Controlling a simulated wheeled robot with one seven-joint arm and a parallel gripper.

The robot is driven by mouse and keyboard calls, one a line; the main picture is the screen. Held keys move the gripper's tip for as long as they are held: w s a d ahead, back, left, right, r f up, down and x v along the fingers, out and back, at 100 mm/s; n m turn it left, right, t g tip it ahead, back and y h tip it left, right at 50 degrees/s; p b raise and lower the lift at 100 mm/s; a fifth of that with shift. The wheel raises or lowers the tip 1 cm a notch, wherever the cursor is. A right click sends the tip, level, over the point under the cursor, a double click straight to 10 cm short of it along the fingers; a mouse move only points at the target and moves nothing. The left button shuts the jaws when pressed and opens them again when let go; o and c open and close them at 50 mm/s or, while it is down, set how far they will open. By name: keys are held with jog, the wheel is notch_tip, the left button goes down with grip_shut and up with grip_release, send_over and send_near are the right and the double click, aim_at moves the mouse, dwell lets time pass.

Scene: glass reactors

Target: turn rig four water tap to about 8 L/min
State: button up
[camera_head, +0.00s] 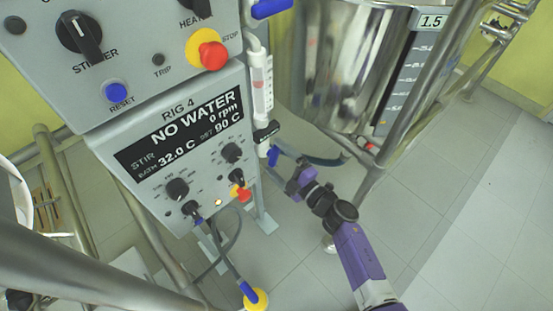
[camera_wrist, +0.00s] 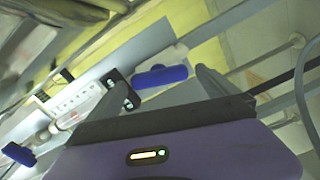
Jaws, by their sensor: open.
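The rig four panel (camera_head: 185,135) reads "NO WATER", 0 rpm, bath 32.0 C, set 90 C. A clear flow tube with a scale (camera_head: 262,85) stands along its right edge; the tube also shows in the wrist view (camera_wrist: 78,106). A blue tap handle (camera_head: 273,156) sits just below the tube. In the wrist view, the blue handle (camera_wrist: 160,76) lies between my open fingertips, with no clear grip on it. My gripper (camera_head: 288,168) reaches the tap from the lower right. The flow reading is too small to tell.
Another blue handle (camera_head: 271,8) is at the tube's upper end. A red and yellow stop button (camera_head: 207,50) and several knobs are on the panels. A shiny vessel (camera_head: 352,60) in a pipe frame stands right of the tap. Grey floor is clear at the right.

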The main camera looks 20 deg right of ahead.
jog(key=v, duration=0.7)
jog(key=shift+s+p, duration=0.25)
jog(key=shift+p, duration=0.15)
dwell(0.3)
